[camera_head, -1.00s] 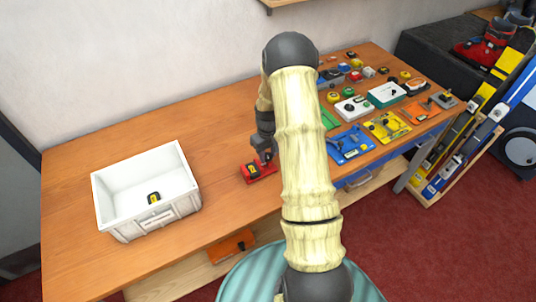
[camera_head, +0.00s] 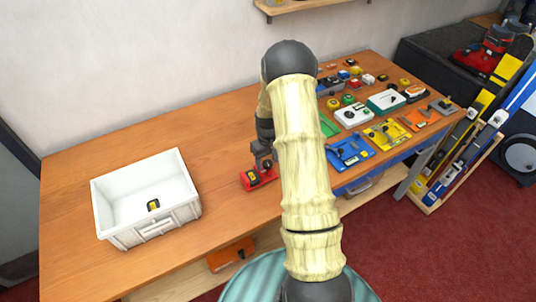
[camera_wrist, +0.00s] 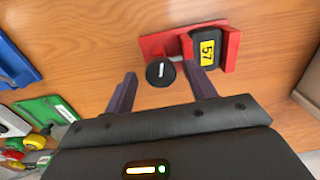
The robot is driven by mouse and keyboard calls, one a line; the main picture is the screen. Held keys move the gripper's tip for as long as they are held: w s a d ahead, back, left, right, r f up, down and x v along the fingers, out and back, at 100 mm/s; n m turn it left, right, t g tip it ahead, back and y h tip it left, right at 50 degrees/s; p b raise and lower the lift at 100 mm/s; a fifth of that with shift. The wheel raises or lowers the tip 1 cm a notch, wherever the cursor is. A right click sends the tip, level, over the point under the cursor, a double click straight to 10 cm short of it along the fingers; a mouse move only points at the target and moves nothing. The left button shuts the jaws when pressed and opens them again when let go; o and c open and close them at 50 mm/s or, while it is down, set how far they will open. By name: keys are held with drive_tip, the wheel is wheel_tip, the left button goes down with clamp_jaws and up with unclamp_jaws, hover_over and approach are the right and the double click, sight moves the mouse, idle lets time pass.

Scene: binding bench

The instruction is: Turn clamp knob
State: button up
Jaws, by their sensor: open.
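The red clamp (camera_head: 259,181) lies on the wooden bench near its front edge and holds a black block with a yellow "57" label (camera_wrist: 207,47). In the wrist view the clamp's round black knob (camera_wrist: 160,72) shows its face, with a white line running roughly up and down. My gripper (camera_wrist: 159,74) is open, with one finger on each side of the knob. I cannot tell whether the fingers touch it. In the head view my gripper (camera_head: 263,158) is at the clamp, and the knob is hard to make out there.
A white crate (camera_head: 150,222) holding a small black and yellow block stands to the left. To the right, behind my arm, are several coloured fixtures, including a blue one (camera_head: 350,152) and a yellow one (camera_head: 385,136). The bench between the crate and clamp is clear.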

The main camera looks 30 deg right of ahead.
sight(268, 163)
wheel_tip(268, 163, up, 17)
drive_tip(key=b, duration=0.2)
drive_tip(key=shift+r+b, duration=0.2)
drive_tip(key=shift+b, duration=0.2)
idle(0.3)
drive_tip(key=s+a+t, duration=0.2)
drive_tip(key=s+a, duration=1.3)
drive_tip(key=s, duration=0.4)
drive_tip(key=shift+a+m+t, duration=0.2)
drive_tip(key=shift+m+t, duration=0.1)
idle(1.0)
